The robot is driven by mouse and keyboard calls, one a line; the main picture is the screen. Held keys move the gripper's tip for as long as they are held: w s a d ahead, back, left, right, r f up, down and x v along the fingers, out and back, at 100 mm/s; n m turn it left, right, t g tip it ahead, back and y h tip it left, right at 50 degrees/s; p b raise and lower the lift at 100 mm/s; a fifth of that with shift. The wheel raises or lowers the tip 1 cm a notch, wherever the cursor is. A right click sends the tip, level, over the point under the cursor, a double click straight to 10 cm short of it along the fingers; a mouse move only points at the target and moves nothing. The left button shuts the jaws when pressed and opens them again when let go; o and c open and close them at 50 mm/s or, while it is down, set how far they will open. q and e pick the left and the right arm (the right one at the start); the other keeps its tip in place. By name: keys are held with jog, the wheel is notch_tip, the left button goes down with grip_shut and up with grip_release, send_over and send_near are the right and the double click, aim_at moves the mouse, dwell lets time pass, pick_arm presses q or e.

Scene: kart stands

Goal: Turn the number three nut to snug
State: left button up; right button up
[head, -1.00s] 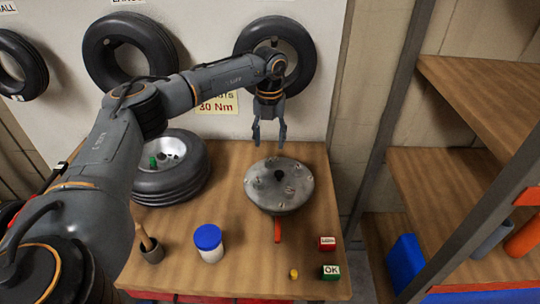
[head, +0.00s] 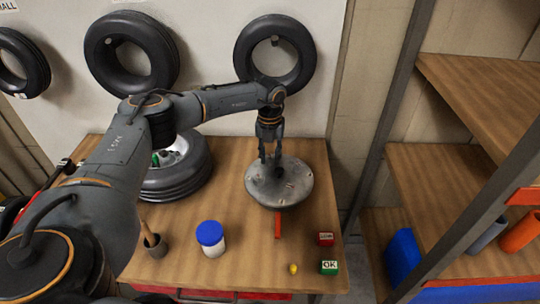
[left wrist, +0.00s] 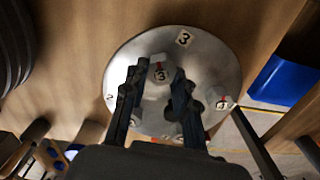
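The round grey metal hub (head: 300,190) sits on the wooden bench, with several nuts on its face. My left gripper (head: 270,157) points down over the far part of the hub. In the left wrist view its fingers (left wrist: 161,72) are apart, one on each side of the number three nut. I cannot tell whether they touch it. My right gripper is not in view.
A blue-lidded jar (head: 210,238), a cup with a brush (head: 153,244), a red block (head: 325,239), a green OK block (head: 329,267) and a tyre (head: 180,180) are on the bench. Shelves (head: 440,180) stand right.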

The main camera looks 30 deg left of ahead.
pick_arm(q)
grip_shut()
